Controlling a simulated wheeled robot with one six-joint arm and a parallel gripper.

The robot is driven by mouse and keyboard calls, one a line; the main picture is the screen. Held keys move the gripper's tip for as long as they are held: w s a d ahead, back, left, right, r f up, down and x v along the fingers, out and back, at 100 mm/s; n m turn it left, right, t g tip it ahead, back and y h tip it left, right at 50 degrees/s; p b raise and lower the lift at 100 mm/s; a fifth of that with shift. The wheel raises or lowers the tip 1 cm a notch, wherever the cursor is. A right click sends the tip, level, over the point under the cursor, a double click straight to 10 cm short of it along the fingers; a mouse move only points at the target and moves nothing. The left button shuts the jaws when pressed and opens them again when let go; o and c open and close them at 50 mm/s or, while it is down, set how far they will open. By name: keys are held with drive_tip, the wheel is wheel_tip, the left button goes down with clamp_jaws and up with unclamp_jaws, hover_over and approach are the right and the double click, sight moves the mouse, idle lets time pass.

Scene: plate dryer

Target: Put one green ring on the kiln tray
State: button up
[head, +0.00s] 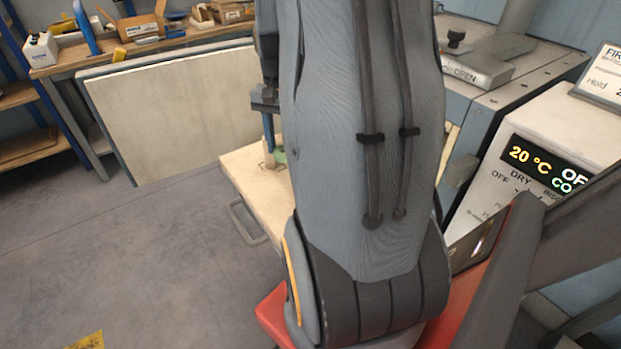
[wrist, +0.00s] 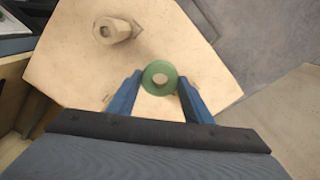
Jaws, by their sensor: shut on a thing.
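The kiln tray (head: 258,199) looks like a pale board pulled out in front of the kiln, with a metal handle at its near side. It fills much of the wrist view (wrist: 80,65). My gripper (wrist: 160,84) has its two blue fingers shut on a green ring (wrist: 160,66), one on each side, above the tray. The ring's hole shows a pale spot; I cannot tell if this is tray or a post. In the head view the gripper (head: 268,135) and ring (head: 280,156) are partly hidden by my arm. A short pale post (wrist: 112,31) stands on the tray.
The control box (head: 540,165) reading 20 °C is at the right, beside the kiln (head: 505,100). A large pale panel (head: 185,110) stands left of the tray. A workbench (head: 150,50) with boxes and tools is behind.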

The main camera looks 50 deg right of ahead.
drive_tip(key=f, duration=0.3)
drive_tip(key=f+p, duration=0.1)
drive_tip(key=f, duration=0.1)
drive_tip(key=shift+s+a+f, duration=0.1)
drive_tip(key=shift+s+a, duration=0.05)
drive_tip(key=shift+s, duration=0.1)
drive_tip(key=shift+f+p, duration=0.4)
drive_tip(key=shift+f, duration=2.3)
drive_tip(key=shift+f, duration=0.1)
drive_tip(key=o, duration=1)
